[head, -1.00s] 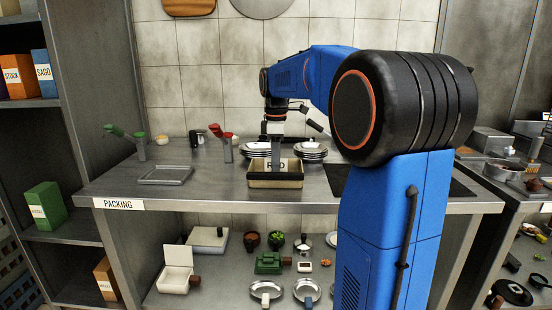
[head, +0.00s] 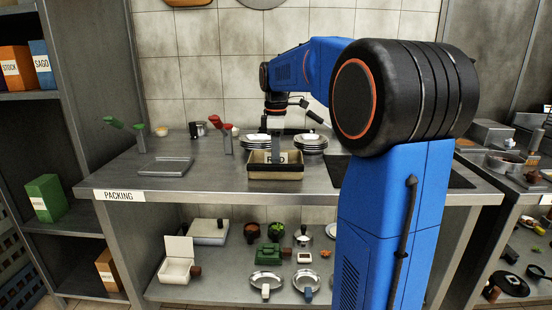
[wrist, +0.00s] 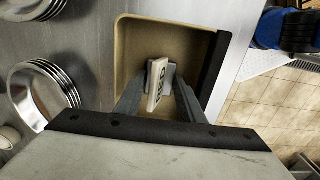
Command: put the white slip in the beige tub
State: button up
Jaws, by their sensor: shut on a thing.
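The beige tub (head: 275,174) stands on the packing counter, with a dark band along its rim. In the wrist view its pale inside (wrist: 145,42) lies below my gripper. My gripper (head: 277,160) points down at the tub and its fingers (wrist: 160,90) are shut on the white slip. The white slip (wrist: 155,84) shows dark lettering and is tilted between the fingertips, over or inside the tub. In the head view the slip (head: 284,158) is partly covered by my finger. I cannot tell whether it touches the tub's floor.
Plate stacks stand behind the tub, at left (head: 257,141) and right (head: 311,144). A grey metal tray (head: 166,167) lies to the left. Red-topped (head: 223,135) and green-topped (head: 128,130) stands are at the back left. The counter between tray and tub is clear.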

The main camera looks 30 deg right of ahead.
jog(key=shift+f, duration=0.25)
jog(key=o, duration=1.2)
jog(key=shift+c, duration=0.2)
notch_tip(320, 180, up, 17)
jog(key=shift+r, duration=0.2)
